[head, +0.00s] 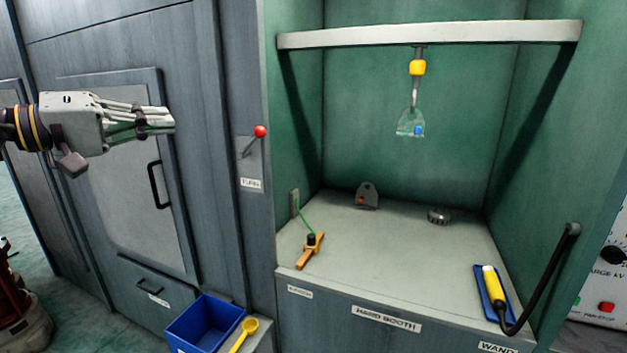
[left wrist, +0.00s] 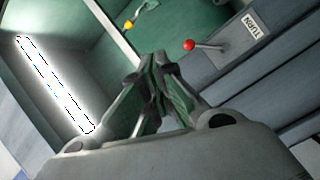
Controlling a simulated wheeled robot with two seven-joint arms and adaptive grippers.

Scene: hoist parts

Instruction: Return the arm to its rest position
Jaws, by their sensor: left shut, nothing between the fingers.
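My left gripper (head: 168,122) is at the left of the head view, held in the air in front of the grey cabinet door (head: 125,185). Its fingers point right, toward the booth, and are closed together with nothing between them. In the left wrist view the fingertips (left wrist: 155,62) meet, and the red-knobbed lever (left wrist: 190,45) shows beyond them to the right. The gripper is apart from the lever. My right gripper is in neither view.
The lever marked TURN (head: 260,132) is on the panel beside the green booth. Below are a blue bin (head: 205,322), a yellow scoop (head: 245,330) and a yellow wand (head: 493,284) on a blue pad.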

